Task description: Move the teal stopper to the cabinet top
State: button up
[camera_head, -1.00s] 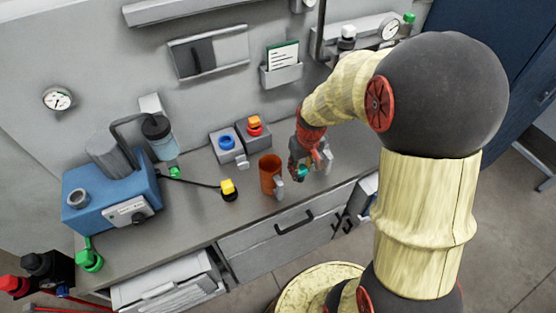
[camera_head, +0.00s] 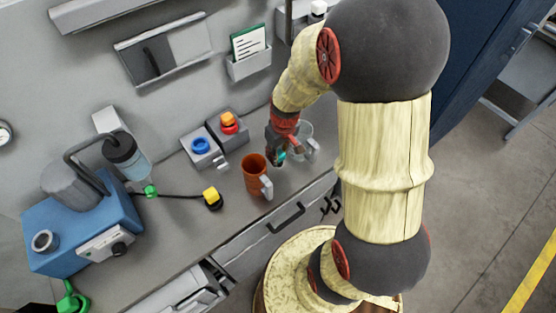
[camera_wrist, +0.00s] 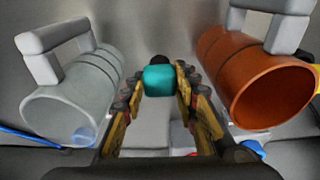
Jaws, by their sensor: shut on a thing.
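The teal stopper (camera_wrist: 160,79) is between the fingertips of my gripper (camera_wrist: 158,85), which is shut on it. In the head view the stopper (camera_head: 281,156) shows as a small teal patch at the end of my gripper (camera_head: 279,152), low over the grey counter (camera_head: 235,215) or touching it; I cannot tell which. An orange mug (camera_head: 254,172) stands left of my gripper in the head view, and a clear glass mug (camera_head: 303,138) is just to its right. No surface in view is clearly marked as the cabinet top.
The orange mug (camera_wrist: 240,75) and the clear mug (camera_wrist: 75,90) flank my fingers closely in the wrist view. A blue machine (camera_head: 85,225) fills the counter's left. A dark blue cabinet (camera_head: 480,50) stands right.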

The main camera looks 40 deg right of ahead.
aim_at(279, 160)
jog(key=shift+f+b, duration=0.35)
jog(key=shift+f, duration=1.25)
jog(key=shift+f, duration=0.15)
jog(key=o, duration=1.1)
jog(key=shift+o, duration=0.3)
